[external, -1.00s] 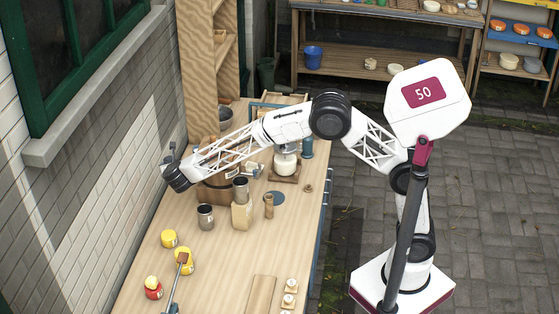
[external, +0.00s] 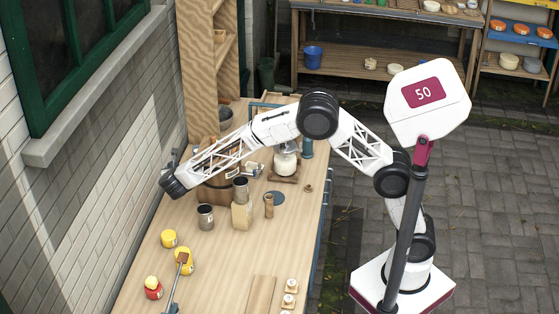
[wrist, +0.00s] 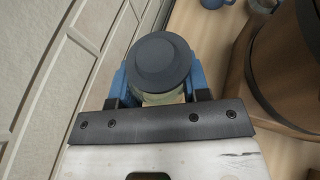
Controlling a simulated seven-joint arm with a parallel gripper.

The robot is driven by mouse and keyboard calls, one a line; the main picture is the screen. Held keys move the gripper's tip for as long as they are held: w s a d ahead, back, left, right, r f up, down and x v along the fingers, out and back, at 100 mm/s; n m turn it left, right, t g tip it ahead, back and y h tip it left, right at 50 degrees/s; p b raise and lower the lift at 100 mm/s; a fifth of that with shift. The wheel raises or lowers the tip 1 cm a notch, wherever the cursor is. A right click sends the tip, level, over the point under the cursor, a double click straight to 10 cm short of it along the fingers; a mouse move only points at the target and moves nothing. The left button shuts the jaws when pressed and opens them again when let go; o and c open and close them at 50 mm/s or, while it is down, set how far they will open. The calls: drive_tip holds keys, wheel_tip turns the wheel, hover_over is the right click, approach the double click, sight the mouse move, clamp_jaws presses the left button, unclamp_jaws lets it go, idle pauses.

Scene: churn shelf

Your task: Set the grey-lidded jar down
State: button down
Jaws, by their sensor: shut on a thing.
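The grey-lidded jar (wrist: 161,64) fills the middle of the wrist view, with its dark grey knobbed lid facing the camera and a little of its pale greenish body showing below. My gripper (wrist: 160,84) is shut on it, one blue finger on each side. In the external view my gripper (external: 174,166) is over the far left side of the workbench (external: 225,255), near the brick wall. The jar cannot be made out there, and its underside and gap to the bench are hidden.
A brown wooden churn (wrist: 285,65) stands close to the right of the jar. The pale wall (wrist: 60,70) is close on the left. A grey canister (external: 205,217), yellow pots (external: 169,238) and a red pot (external: 153,288) stand nearer on the bench.

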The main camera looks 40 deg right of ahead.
drive_tip(key=shift+f, duration=0.1)
drive_tip(key=shift+f, duration=3)
drive_tip(key=shift+f, duration=1.9)
drive_tip(key=shift+f, duration=0.15)
drive_tip(key=c, duration=0.6)
unclamp_jaws()
drive_tip(key=shift+s+a+r, duration=0.25)
drive_tip(key=shift+s+r, duration=0.15)
drive_tip(key=shift+s, duration=0.05)
drive_tip(key=v, duration=1.1)
